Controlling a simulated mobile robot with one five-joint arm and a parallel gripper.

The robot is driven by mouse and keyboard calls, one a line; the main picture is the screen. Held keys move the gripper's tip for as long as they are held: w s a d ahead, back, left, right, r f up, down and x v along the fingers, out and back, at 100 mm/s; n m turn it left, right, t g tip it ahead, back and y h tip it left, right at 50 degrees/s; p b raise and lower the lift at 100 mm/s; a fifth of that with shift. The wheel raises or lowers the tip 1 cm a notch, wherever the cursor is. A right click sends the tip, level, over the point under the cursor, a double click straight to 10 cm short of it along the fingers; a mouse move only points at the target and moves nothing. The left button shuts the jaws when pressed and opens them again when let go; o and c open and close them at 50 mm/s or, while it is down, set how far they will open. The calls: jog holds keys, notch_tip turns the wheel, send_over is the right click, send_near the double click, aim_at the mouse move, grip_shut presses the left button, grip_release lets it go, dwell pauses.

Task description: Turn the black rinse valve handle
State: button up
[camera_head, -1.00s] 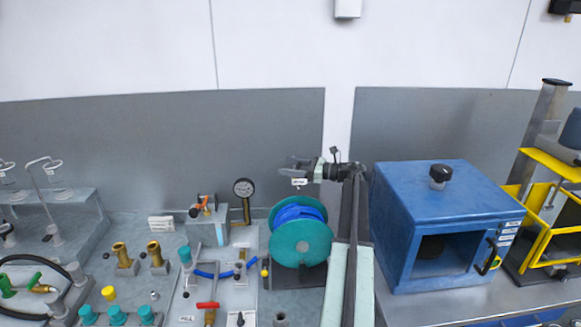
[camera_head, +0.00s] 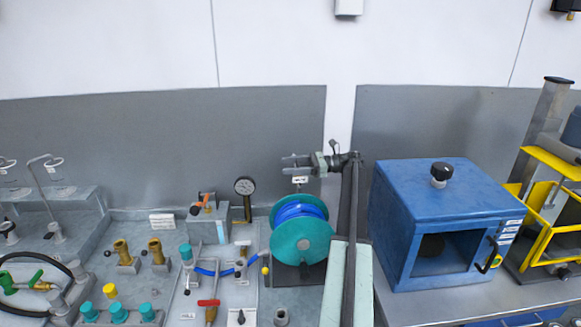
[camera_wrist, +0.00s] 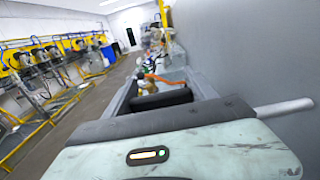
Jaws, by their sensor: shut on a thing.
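My gripper (camera_head: 288,162) reaches leftward above the teal hose reel, at the height of the grey back panel. Its two fingers show one above the other in the head view. In the wrist view my gripper (camera_wrist: 164,82) has its fingers on both sides of a black bar (camera_wrist: 162,99), which looks like the black rinse valve handle, and is shut on it. In the head view my fingers mostly hide the handle. A small white label (camera_head: 299,180) sits just below my fingers; its text is too small to read surely.
The teal reel with blue hose (camera_head: 301,243) stands right below my gripper. A round gauge (camera_head: 245,186) is to its left, and a blue box (camera_head: 443,215) with a black knob is to the right. Several valves and fittings fill the bench at left.

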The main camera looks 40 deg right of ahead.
jog(key=o, duration=1.4)
jog(key=shift+c, duration=0.2)
jog(key=shift+r, duration=0.2)
jog(key=s+a+r+p, duration=0.4)
jog(key=s+a+p, duration=0.1)
jog(key=s+a, duration=0.5)
jog(key=shift+s+r, duration=0.3)
jog(key=shift+s, duration=0.95)
